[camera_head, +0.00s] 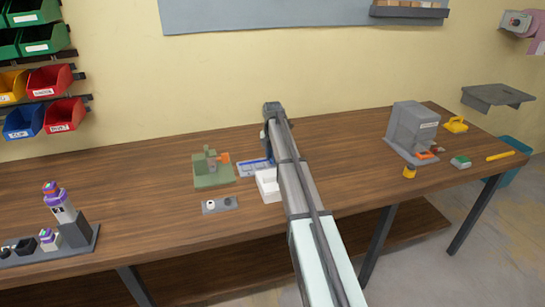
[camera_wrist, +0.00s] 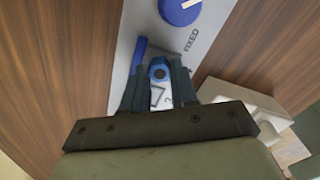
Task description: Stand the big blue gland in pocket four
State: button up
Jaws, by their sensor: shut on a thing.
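A blue gland (camera_wrist: 159,69) with a dark round opening sits between the fingertips of my gripper (camera_wrist: 160,82) in the wrist view. My gripper is shut on it, above or at a light grey plate (camera_wrist: 126,60). I cannot tell whether the gland touches the plate, and no pocket marked four can be made out.
A white open tray (camera_head: 268,188) stands close beside my gripper. A blue round knob (camera_wrist: 180,9) is on the plate's far end. A green fixture (camera_head: 212,178) with an orange part and a small grey holder (camera_head: 220,205) stand left. A grey machine (camera_head: 410,130) stands right.

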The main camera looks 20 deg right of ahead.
jog(key=shift+f, duration=0.1)
dwell(0.3)
jog(key=o, duration=0.9)
jog(key=o, duration=0.4)
jog(key=shift+r, duration=3.5)
